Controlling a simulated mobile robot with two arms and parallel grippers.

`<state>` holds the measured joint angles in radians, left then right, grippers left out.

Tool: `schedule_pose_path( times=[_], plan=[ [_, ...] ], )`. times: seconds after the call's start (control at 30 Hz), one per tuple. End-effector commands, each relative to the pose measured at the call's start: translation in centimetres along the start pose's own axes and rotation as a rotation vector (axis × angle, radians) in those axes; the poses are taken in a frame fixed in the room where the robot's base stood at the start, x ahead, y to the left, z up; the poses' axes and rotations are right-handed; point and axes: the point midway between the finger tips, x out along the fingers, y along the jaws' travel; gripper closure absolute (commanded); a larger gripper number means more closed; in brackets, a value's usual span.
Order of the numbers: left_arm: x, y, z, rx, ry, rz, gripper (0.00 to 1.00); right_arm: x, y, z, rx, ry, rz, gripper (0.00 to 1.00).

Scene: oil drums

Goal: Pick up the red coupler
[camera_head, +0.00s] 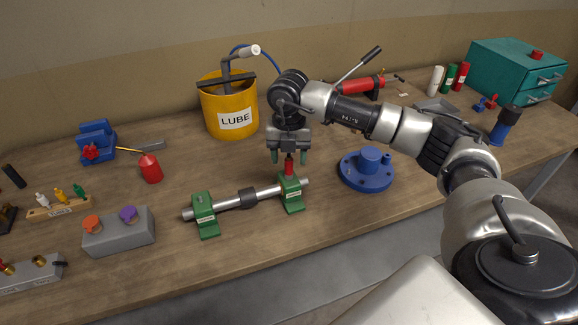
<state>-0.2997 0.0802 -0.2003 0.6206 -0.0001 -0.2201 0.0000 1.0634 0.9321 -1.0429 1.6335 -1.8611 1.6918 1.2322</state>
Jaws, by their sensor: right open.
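The red coupler (289,166) looks like a small red piece standing upright on top of the right green support block (292,193), which holds one end of a silver shaft (227,202). My right gripper (289,158) points down just over it, with its two fingers apart, one on each side of the red piece's top. I cannot tell whether the fingers touch it. My left gripper is not in view.
A yellow LUBE bucket (228,106) stands behind and left of the gripper. A blue flanged part (366,169) sits to the right. A red oil can (150,168) and a grey block with coloured caps (118,233) stand left. The table's front edge is close.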

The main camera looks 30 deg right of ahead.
Motion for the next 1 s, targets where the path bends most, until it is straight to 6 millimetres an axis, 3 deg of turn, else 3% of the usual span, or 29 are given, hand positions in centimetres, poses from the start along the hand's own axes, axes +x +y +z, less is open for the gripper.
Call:
schedule_pose_path(
  times=[0.13, 0.3, 0.57, 0.9, 1.0],
  plan=[
    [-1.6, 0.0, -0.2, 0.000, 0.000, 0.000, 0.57, 2.0, -0.1, 0.4, -0.001, 0.005, -0.004, 0.45],
    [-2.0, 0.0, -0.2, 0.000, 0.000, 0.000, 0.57, 4.1, 0.0, 0.4, -0.002, 0.002, -0.001, 0.45],
    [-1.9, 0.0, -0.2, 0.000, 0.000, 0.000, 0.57, 4.5, 0.0, 0.5, -0.002, 0.001, 0.000, 0.45],
    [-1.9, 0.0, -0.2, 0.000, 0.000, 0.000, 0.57, 4.5, 0.0, 0.5, -0.002, 0.001, 0.000, 0.95],
    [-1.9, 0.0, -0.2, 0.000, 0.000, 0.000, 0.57, 4.5, 0.0, 0.5, -0.002, 0.001, 0.001, 1.00]
  ],
)
